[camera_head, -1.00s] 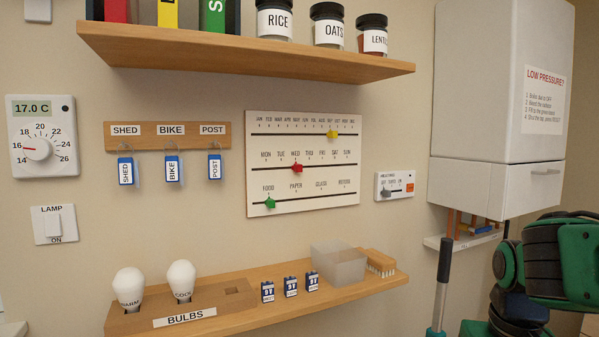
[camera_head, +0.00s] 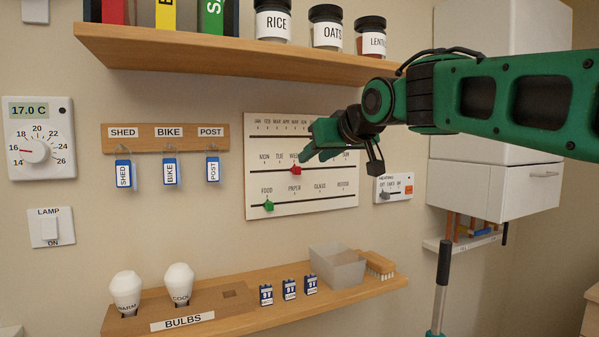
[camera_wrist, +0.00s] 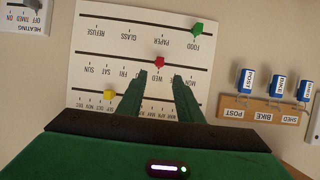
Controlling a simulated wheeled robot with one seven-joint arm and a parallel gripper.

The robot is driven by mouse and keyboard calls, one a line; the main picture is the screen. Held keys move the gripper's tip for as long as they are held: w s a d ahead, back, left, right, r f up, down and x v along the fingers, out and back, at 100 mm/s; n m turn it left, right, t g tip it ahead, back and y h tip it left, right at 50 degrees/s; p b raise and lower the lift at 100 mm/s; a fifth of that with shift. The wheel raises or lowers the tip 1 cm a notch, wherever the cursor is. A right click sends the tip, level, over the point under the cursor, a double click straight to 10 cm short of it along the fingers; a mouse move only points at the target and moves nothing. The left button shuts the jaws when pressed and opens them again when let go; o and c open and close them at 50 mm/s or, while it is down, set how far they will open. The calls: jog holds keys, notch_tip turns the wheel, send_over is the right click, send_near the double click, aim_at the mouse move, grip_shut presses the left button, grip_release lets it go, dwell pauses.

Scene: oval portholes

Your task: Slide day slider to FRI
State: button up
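The day slider is a red knob (camera_head: 295,169) on the middle slot of a white board (camera_head: 252,205), at WED. In the wrist view the red knob (camera_wrist: 160,62) shows upside down, just beyond the gap between my two green fingers. FRI (camera_wrist: 125,73) is readable there, to the left of the knob. My gripper (camera_wrist: 160,75) is open and empty, its fingers apart. In the head view my gripper (camera_head: 304,157) hangs in front of the board, just above and right of the knob. It hides the labels after WED except SUN, and the yellow knob.
A green knob (camera_head: 268,205) sits at FOOD on the lower slot. The yellow knob (camera_wrist: 110,94) is on the month slot. A wooden shelf with jars (camera_head: 160,47) overhangs above. A heating switch panel (camera_head: 394,188) is right of the board.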

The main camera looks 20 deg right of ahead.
aim_at(299, 169)
jog(key=x, duration=0.9)
jog(key=shift+w+f, duration=0.2)
jog(key=shift+c, duration=0.4)
grip_shut()
